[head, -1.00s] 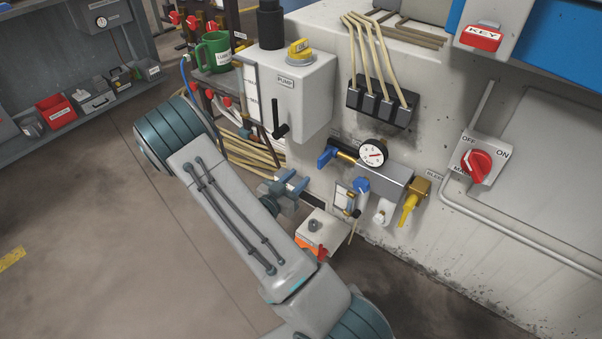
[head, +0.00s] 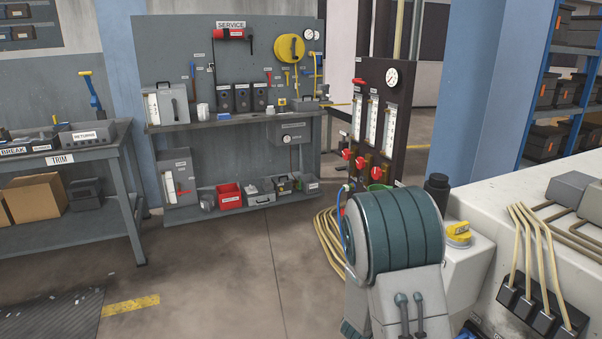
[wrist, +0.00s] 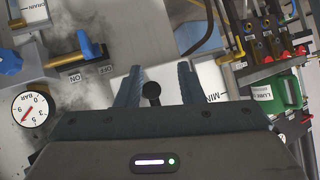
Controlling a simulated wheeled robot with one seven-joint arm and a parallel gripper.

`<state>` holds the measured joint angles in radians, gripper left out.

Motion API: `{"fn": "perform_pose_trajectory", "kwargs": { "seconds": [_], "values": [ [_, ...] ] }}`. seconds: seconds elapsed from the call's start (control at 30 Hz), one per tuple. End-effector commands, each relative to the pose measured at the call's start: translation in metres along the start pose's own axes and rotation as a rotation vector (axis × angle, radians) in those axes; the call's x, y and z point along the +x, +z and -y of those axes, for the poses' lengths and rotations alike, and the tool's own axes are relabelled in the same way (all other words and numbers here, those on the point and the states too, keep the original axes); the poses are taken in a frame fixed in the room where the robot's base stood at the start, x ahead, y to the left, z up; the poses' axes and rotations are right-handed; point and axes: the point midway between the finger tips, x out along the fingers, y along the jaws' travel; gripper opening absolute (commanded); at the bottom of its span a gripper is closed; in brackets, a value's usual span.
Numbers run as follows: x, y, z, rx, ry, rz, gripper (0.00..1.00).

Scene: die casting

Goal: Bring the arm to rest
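My gripper (wrist: 160,72) shows in the wrist view with its two dark blue fingers spread apart. A black round knob (wrist: 151,91) appears in the gap between them; I cannot tell its depth or whether it touches a finger. Nothing is visibly clamped. In the head view my arm rises at the lower right, in front of the machine (head: 540,200). My gripper is not clearly visible there.
The head view shows a service board (head: 265,75), a flowmeter panel (head: 385,115), the yellow pump knob (head: 458,233) and open floor at left.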

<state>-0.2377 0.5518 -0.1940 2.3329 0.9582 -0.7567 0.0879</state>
Motion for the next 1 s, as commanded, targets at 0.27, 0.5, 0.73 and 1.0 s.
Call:
{"fn": "perform_pose_trajectory", "kwargs": {
  "seconds": [0.27, 0.5, 0.73, 1.0],
  "values": [
    [-0.117, -0.068, 0.064, -0.085, -0.261, 0.340, 0.35],
    [-0.230, -0.119, 0.073, -0.290, -0.421, 0.553, 0.35],
    [-0.332, -0.169, 0.039, -0.551, -0.470, 0.689, 0.35],
    [-0.405, -0.214, -0.023, -0.806, -0.388, 0.768, 0.35]
  ]
}}
